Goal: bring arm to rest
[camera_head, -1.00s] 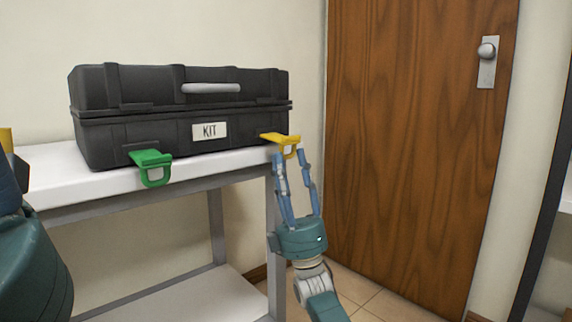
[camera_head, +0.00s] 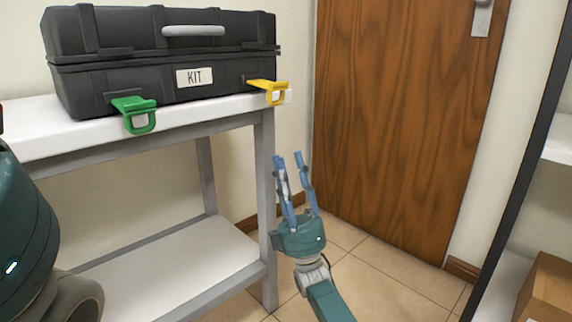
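My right gripper (camera_head: 293,158) points upward in front of the wooden door. Its blue fingers are apart with nothing between them. It is just right of the table's front leg and below the yellow latch (camera_head: 268,90), apart from it. A black case (camera_head: 135,82) labelled KIT sits closed on the white table (camera_head: 50,130). Its yellow latch and green latch (camera_head: 136,113) stick out over the table's front edge. At the left edge is a dark teal part of my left arm. The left gripper's fingers are not in view.
The table has an empty lower shelf (camera_head: 190,272). A wooden door (camera_head: 400,120) stands behind my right gripper. At the right is a shelf rack (camera_head: 520,190) with a cardboard box (camera_head: 548,292) low down. The tiled floor (camera_head: 390,285) between table and rack is clear.

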